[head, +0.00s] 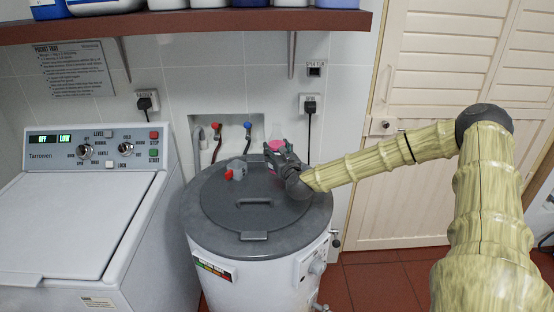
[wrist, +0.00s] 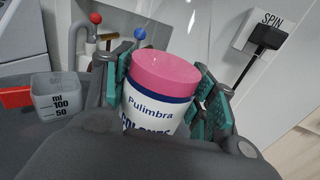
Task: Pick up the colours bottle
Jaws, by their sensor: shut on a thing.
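The colours bottle (wrist: 157,104) is white with a pink cap and blue lettering, partly reading "Pulimbra". In the wrist view it stands between the two teal-padded fingers of my gripper (wrist: 170,95), which is shut on it. Its lower part is hidden by the gripper body. In the head view the bottle's pink part (head: 276,145) shows at my gripper (head: 280,152), over the back right of the round grey lid. I cannot tell whether the bottle touches the lid.
The round spin dryer (head: 240,268) has a grey lid (head: 222,205). A small measuring cup (wrist: 57,95) and a red item (wrist: 15,97) sit left of the bottle. A washing machine (head: 70,220) stands left. A shelf (head: 180,24) with bottles hangs above. Wall taps and plugs are behind.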

